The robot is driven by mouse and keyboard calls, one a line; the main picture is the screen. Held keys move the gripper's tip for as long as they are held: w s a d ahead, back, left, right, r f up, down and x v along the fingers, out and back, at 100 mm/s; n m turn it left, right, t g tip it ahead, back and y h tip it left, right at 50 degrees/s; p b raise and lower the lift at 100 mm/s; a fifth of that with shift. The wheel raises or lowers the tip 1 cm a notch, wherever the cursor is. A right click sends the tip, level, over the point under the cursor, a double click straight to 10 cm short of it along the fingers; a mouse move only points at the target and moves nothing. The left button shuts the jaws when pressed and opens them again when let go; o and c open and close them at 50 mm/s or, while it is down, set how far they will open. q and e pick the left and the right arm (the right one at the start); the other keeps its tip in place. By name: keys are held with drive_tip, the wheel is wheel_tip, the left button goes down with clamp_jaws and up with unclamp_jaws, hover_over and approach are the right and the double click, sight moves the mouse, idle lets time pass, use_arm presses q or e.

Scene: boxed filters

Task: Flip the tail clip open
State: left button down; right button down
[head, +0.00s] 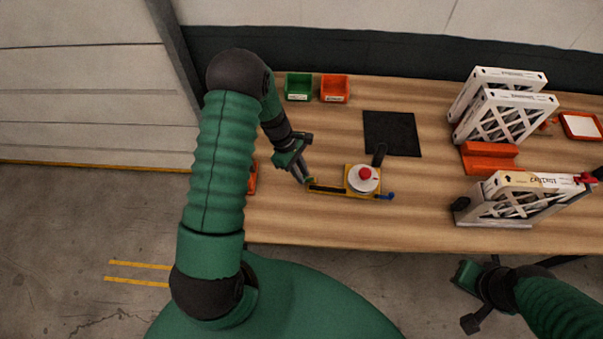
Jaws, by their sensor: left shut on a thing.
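A yellow fixture (356,178) lies on the wooden table, with a white disc (365,183) and a red knob (365,172) on it. A dark bar (328,189) runs along its left part, and a small blue piece (388,196) sticks out at its right end. My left gripper (303,181) reaches down to the fixture's left end, shut on a small yellow piece there. The fingers partly hide this piece; I cannot tell for sure which part is the tail clip. My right gripper (468,299) is open and empty, in front of the table edge.
A black mat (391,133) lies behind the fixture. Green (298,87) and orange (334,88) bins stand at the back. White-framed filters (506,115), an orange holder (489,158) and another boxed filter (526,196) fill the right side. The table's front middle is bare.

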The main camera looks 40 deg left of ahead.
idle(0.4)
use_arm(q)
drive_tip(key=c, duration=1.3)
unclamp_jaws()
drive_tip(key=shift+c, duration=0.2)
drive_tip(key=b+v, duration=0.3)
drive_tip(key=v, duration=1.3)
drive_tip(key=shift+w+a+r, duration=0.15)
drive_tip(key=shift+w+r, duration=0.1)
drive_tip(key=shift+r, duration=0.1)
drive_tip(key=s+d+f+m+t+y+b, duration=0.1)
drive_tip(key=s+d+f+m+y+b, duration=0.1)
drive_tip(key=s+d+m, duration=0.3)
drive_tip(key=s+d+f+m+t+y+b, duration=0.1)
drive_tip(key=s+d+f+m+y+b, duration=0.1)
drive_tip(key=d+m, duration=0.9)
drive_tip(key=shift+s+f+m+y+b, duration=0.3)
drive_tip(key=shift+s+f+m+b, duration=0.45)
drive_tip(key=shift+s+f+m, duration=0.75)
